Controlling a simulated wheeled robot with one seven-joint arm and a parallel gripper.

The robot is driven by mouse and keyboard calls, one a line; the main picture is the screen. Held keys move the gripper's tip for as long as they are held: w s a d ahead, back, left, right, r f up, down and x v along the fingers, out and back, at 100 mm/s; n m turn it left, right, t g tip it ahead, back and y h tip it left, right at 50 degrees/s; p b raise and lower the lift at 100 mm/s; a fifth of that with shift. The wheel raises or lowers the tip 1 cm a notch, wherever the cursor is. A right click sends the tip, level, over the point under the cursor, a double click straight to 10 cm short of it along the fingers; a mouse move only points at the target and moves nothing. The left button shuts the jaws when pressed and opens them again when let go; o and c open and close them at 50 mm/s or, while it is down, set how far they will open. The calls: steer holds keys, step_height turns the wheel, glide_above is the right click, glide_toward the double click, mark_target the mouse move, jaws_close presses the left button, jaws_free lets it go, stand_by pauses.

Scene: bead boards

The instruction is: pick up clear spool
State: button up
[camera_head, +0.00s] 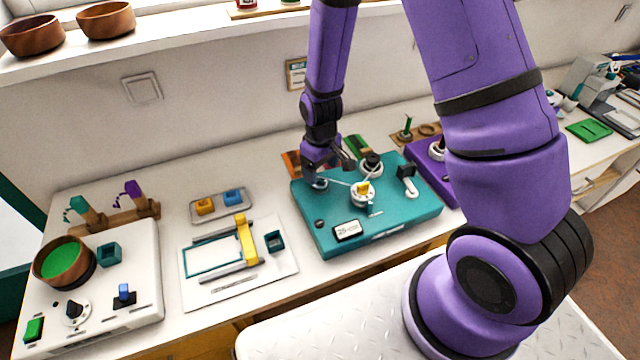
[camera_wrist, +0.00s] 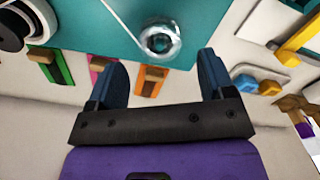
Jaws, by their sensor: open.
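The clear spool (camera_wrist: 160,40) is a small glassy ring on the teal board (camera_wrist: 190,12), near the board's edge. A pale thread runs from it to the upper left in the wrist view. In the head view the spool (camera_head: 319,184) shows just under my gripper (camera_head: 325,170), at the board's back left corner, partly hidden. In the wrist view my gripper (camera_wrist: 160,68) is open with its two blue fingers apart and nothing between them. The spool lies past the fingertips, roughly in line with the gap, and looks untouched.
On the teal board stand a white wheel with a yellow part (camera_head: 363,190), a black spool (camera_head: 372,164) and a black-topped lever (camera_head: 406,174). Coloured wooden clips (camera_wrist: 150,80) lie behind the board. A white frame board (camera_head: 225,285) is to the left, and a purple board (camera_head: 428,170) to the right.

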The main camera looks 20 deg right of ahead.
mark_target(320, 180)
steer(key=shift+w+f, duration=0.15)
steer(key=shift+f, duration=1.15)
steer(key=shift+w+f, duration=0.1)
steer(key=shift+f, duration=1.15)
steer(key=c, duration=0.9)
steer(key=shift+r, duration=0.1)
